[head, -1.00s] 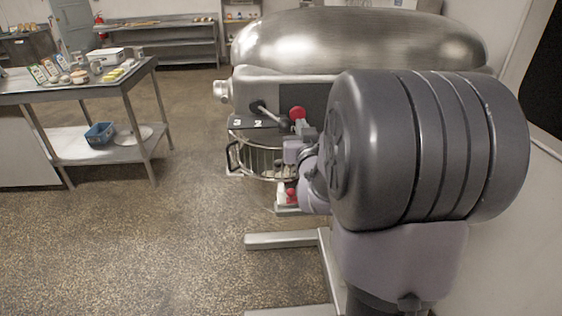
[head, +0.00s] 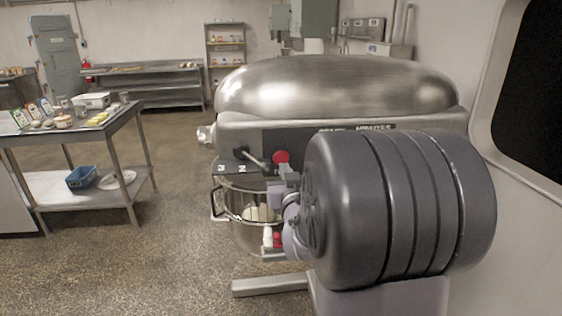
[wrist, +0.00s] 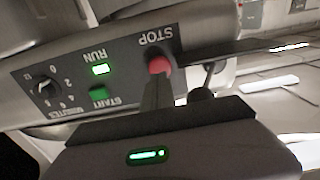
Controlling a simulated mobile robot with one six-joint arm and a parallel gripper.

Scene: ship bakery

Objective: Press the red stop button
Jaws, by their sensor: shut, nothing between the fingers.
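The red stop button (wrist: 159,64) is a round red knob under the upside-down STOP label on the mixer's dark panel (wrist: 125,68). It also shows in the head view (head: 281,157) on the mixer's front. My gripper (wrist: 156,84) is shut and empty, its narrow dark fingertips in front of the button and overlapping its lower part in the wrist view. I cannot tell whether they touch it. In the head view my gripper (head: 288,176) is just below the button, partly hidden by my arm.
The green START button (wrist: 98,94), lit RUN lamp (wrist: 100,69) and minutes dial (wrist: 46,90) share the panel. A lever (wrist: 208,78) stands close beside the stop button. Below is the mixer bowl (head: 238,206). A steel table (head: 120,124) stands left, with open floor between.

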